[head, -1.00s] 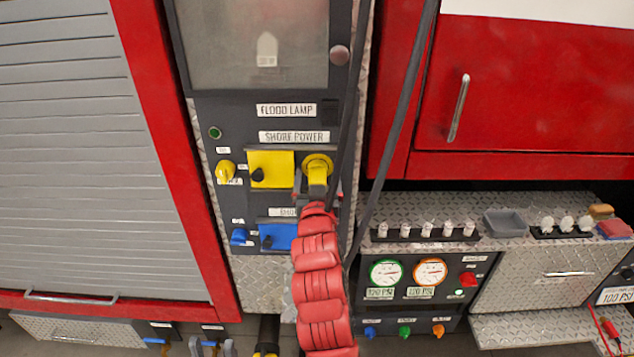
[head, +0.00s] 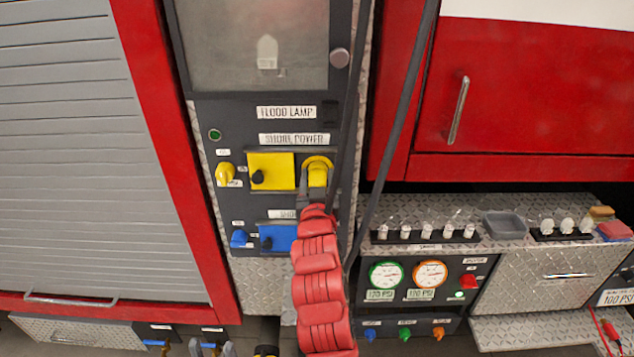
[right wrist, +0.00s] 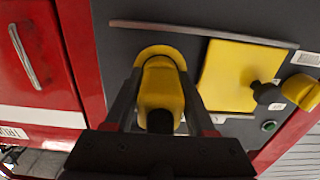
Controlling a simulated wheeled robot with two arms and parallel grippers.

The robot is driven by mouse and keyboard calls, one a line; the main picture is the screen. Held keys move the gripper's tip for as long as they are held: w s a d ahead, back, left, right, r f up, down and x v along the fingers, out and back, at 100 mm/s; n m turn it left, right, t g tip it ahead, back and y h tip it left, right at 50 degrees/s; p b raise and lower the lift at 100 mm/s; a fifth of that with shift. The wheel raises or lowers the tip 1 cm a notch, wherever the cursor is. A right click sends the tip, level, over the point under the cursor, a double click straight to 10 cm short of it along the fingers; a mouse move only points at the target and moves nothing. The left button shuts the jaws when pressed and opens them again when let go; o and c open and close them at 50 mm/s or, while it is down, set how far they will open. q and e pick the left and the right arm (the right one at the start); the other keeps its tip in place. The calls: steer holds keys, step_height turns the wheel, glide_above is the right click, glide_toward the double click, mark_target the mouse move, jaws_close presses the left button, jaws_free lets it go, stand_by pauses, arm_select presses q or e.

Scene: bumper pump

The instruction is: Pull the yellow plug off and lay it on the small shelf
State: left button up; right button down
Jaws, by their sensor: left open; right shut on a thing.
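The yellow plug (head: 317,178) sits in its round yellow socket (head: 317,161) on the dark panel, right of a yellow square cover (head: 271,171). My right gripper (head: 317,192) is shut on the plug. In the right wrist view, the fingers of the right gripper (right wrist: 160,95) lie along both sides of the yellow plug (right wrist: 161,88). The plug appears to be still at the socket. A small diamond-plate shelf (head: 535,329) juts out at the lower right; I cannot tell if it is the shelf named. My left gripper is not in view.
Grey straps (head: 398,110) hang right of the plug. A diamond-plate ledge (head: 455,246) at the right carries a grey tray (head: 504,225) and rows of small white parts. A yellow knob (head: 225,173) and a blue cover (head: 277,237) are on the panel.

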steer(key=shift+s, duration=0.1)
steer(key=shift+s+b, duration=0.85)
steer(key=shift+s, duration=2.05)
